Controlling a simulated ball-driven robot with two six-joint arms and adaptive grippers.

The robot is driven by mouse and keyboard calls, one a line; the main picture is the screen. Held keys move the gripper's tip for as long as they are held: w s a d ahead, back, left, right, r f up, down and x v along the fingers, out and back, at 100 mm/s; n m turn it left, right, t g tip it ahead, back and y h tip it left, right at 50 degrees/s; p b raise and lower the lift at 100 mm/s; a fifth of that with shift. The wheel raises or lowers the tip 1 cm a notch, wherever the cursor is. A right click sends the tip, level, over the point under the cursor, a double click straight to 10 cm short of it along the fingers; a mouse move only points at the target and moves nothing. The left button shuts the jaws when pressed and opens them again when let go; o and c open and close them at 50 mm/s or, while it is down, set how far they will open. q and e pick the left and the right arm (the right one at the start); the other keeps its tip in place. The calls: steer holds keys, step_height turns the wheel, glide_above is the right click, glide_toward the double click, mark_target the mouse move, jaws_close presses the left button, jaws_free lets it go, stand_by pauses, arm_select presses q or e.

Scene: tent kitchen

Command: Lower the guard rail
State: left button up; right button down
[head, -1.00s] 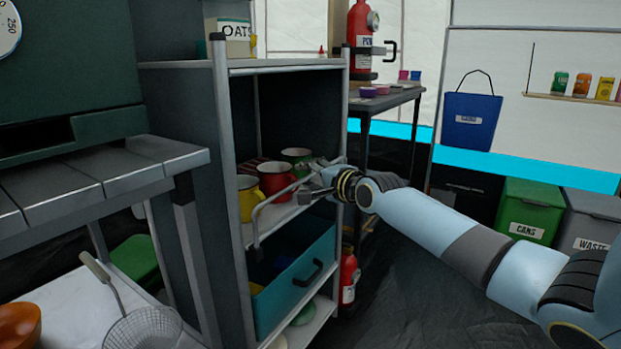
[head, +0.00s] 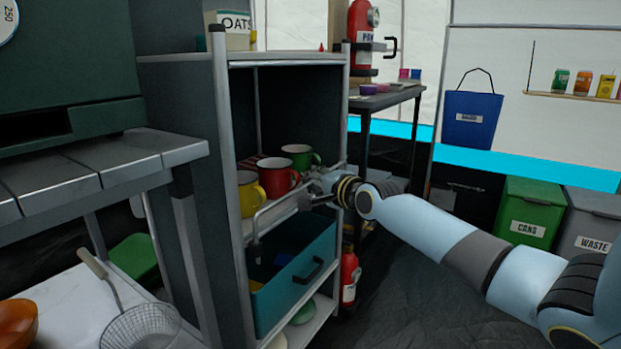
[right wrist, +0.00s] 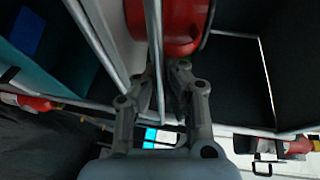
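The guard rail (head: 281,202) is a thin silver bar on side arms. It runs across the front of the mug shelf, raised above the shelf edge at mug height. My right gripper (head: 311,196) is at the far part of the rail, in front of the shelf. In the right wrist view the rail (right wrist: 153,30) passes between the drawn-in fingers of the right gripper (right wrist: 163,72), which appear closed around it. The fingertips are partly hidden by the rail. My left gripper is not in view.
A yellow mug (head: 249,196), a red mug (head: 276,178) and a green mug (head: 299,155) stand behind the rail. A teal drawer (head: 290,283) sits below. A fire extinguisher (head: 349,277) stands beside the cart.

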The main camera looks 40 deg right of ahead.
steer(key=shift+f, duration=0.9)
steer(key=c, duration=1.4)
jaws_free()
steer(key=shift+s, duration=0.15)
steer(key=shift+s+r, duration=0.3)
steer(key=shift+s, duration=0.95)
steer(key=shift+s+r, duration=0.25)
steer(key=shift+s, duration=1.05)
steer(key=shift+s+r, duration=0.3)
steer(key=shift+s, duration=0.95)
